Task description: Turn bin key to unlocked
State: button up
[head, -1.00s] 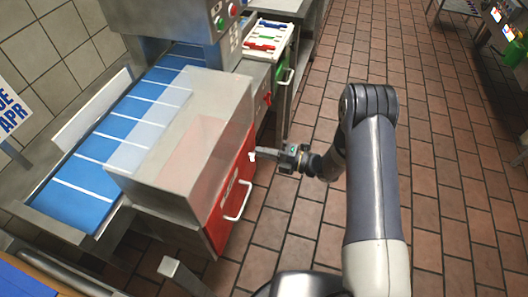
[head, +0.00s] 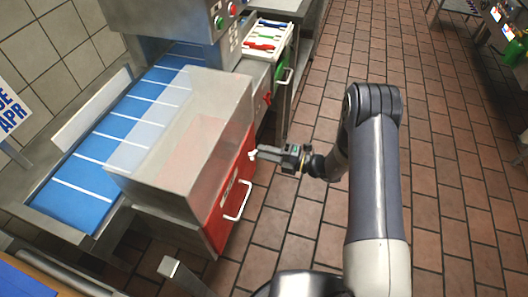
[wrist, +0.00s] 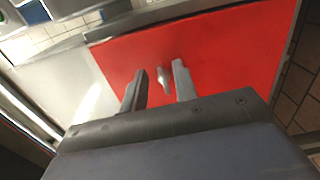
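The bin's red front panel (head: 232,190) is on the right side of the conveyor machine and fills much of the wrist view (wrist: 225,50). The small pale key (head: 253,154) sticks out near the panel's upper far end. In the wrist view the key (wrist: 165,76) shows between and just beyond my two fingers. My gripper (wrist: 159,69) is open, with a visible gap on both sides of the key. In the head view my gripper (head: 262,152) points left at the panel, its tips close to the key. The lock markings cannot be read.
A white bar handle (head: 238,203) is on the red panel, nearer than the key. A clear cover (head: 190,130) stands over the blue conveyor belt (head: 90,165). A rack with coloured handles (head: 270,38) is farther back. Tiled floor to the right is free.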

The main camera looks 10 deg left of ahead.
jog(key=d, duration=1)
jog(key=shift+s+b, duration=0.3)
jog(key=shift+s, duration=0.1)
jog(key=shift+a, duration=0.1)
jog(key=a, duration=1)
jog(key=shift+w+a+p, duration=0.35)
jog(key=shift+w, duration=0.05)
